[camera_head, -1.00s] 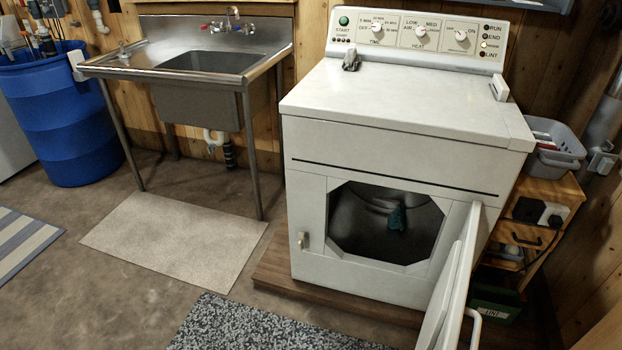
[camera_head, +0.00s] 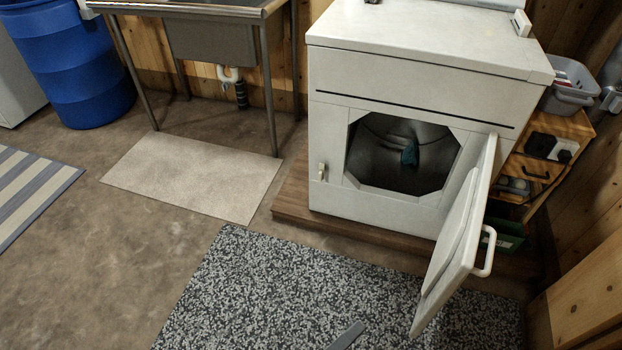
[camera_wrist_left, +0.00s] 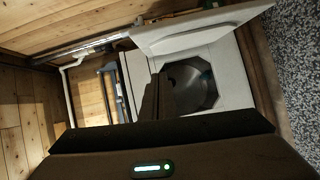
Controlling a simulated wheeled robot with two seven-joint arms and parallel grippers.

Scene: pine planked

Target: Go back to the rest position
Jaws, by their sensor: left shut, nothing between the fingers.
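My left gripper (camera_head: 347,335) shows only as a grey tip at the bottom edge of the head view, over the speckled mat. In the left wrist view its dark fingers (camera_wrist_left: 158,98) are shut with nothing between them. The white dryer (camera_head: 410,85) stands ahead with its door (camera_head: 455,240) swung open to the right. The gripper is apart from dryer and door. My right gripper is not in view.
A speckled grey mat (camera_head: 270,290) covers the floor before the dryer. A beige mat (camera_head: 190,175) lies below the metal sink (camera_head: 210,40). A blue barrel (camera_head: 70,70) stands at the left. A wooden cabinet (camera_head: 535,165) is right of the dryer. Floor at lower left is clear.

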